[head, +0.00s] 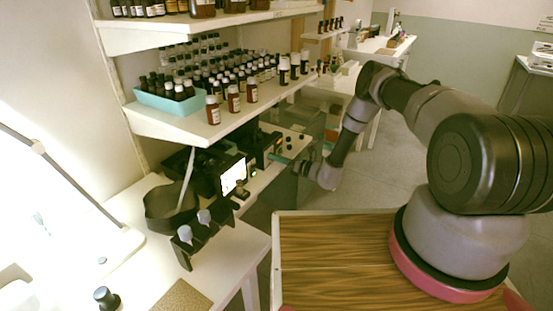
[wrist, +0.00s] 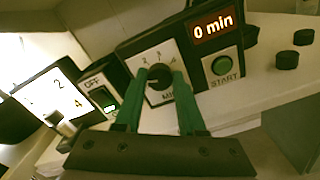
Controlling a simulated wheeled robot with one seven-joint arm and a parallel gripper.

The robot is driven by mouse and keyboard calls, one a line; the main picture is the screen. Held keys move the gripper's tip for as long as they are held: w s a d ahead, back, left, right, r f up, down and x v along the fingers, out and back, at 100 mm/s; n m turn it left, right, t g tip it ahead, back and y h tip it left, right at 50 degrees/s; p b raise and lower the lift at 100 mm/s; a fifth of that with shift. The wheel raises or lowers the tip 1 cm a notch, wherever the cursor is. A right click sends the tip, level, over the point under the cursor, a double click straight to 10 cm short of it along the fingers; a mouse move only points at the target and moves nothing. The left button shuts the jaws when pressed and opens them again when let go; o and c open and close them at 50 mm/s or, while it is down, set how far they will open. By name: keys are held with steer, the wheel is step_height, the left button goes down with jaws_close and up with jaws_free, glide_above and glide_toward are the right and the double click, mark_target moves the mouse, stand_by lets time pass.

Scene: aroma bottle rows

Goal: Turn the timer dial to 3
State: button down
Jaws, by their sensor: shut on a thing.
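In the wrist view, the black timer dial (wrist: 159,77) sits on a white plate with the numbers 2, 3 and 4 above it and part of a "MIN" label below. My gripper (wrist: 160,76) has one green finger on each side of the dial and is shut on it. I cannot make out where the dial points. The display (wrist: 213,26) beside it reads "0 min". A green START button (wrist: 222,66) is under the display. In the head view, my gripper (head: 282,159) reaches the dark timer box (head: 264,146) from the right; the dial is too small to tell there.
Left of the dial are an OFF/ON switch (wrist: 104,100) and a bright panel (wrist: 60,95) with another knob. Black caps (wrist: 288,60) lie on the right.

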steer(key=m, duration=0.4)
steer(key=shift+m, duration=0.3)
steer(key=m, duration=0.4)
steer(key=shift+d+f+m, duration=0.1)
steer(key=shift+f+m, duration=0.05)
steer(key=shift+m, duration=0.15)
steer(key=m, duration=0.4)
steer(key=shift+m, duration=0.3)
steer(key=m, duration=0.4)
steer(key=shift+f+m, duration=0.1)
steer(key=shift+m, duration=0.3)
steer(key=c, duration=0.5)
jaws_free()
